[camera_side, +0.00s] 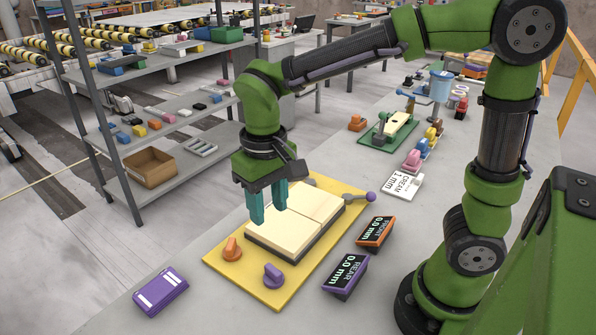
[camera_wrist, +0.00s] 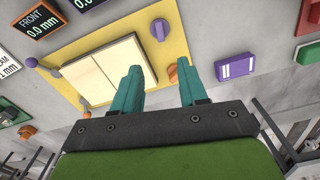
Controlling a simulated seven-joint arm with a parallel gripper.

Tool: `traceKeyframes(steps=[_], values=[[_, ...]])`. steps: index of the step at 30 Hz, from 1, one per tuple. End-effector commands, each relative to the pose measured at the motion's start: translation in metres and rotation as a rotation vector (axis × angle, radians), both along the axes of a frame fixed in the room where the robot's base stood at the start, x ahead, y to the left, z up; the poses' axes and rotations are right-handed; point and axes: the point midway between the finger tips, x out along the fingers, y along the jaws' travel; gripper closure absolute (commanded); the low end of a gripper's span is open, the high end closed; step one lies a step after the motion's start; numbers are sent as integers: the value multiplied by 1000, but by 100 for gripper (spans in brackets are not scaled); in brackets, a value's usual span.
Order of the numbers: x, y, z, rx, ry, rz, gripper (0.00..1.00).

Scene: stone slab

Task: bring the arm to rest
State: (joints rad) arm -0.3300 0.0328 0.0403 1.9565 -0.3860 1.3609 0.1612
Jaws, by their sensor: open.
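My gripper (camera_side: 268,208) is a dark block with two teal fingers. It is open and empty, above the left part of a cream two-part plate (camera_side: 310,205) on a yellow board (camera_side: 218,264). In the wrist view, the two teal fingers (camera_wrist: 160,90) stand apart with nothing between them, and the cream plate (camera_wrist: 105,70) lies beyond them. An orange knob (camera_side: 232,248) and a purple knob (camera_side: 273,275) sit at the board's front edge. A lever with a purple ball (camera_side: 370,197) is at its right. My arm is raised and bent over the board.
Orange "FRONT 0.0 mm" (camera_side: 375,233) and purple "REAR 0.0 mm" (camera_side: 346,275) displays stand right of the board. A purple box (camera_side: 160,291) lies at front left. A white "CREAM 1 mm" sign (camera_side: 403,186) and a green fixture (camera_side: 388,130) are farther back. A grey shelf rack (camera_side: 160,115) stands left.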

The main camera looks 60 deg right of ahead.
Motion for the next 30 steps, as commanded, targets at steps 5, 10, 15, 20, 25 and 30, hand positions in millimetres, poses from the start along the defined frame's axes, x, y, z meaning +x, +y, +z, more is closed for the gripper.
traceKeyframes(steps=[5,10,15,20,25,30], values=[[0,0,6,0,0,1,57],[0,0,5,0,0,1,57],[1,1,0,11,-15,32,57],[-15,-12,4,86,-116,51,57],[-38,-41,21,174,-304,-6,57],[-60,-68,35,221,-488,-91,57]])
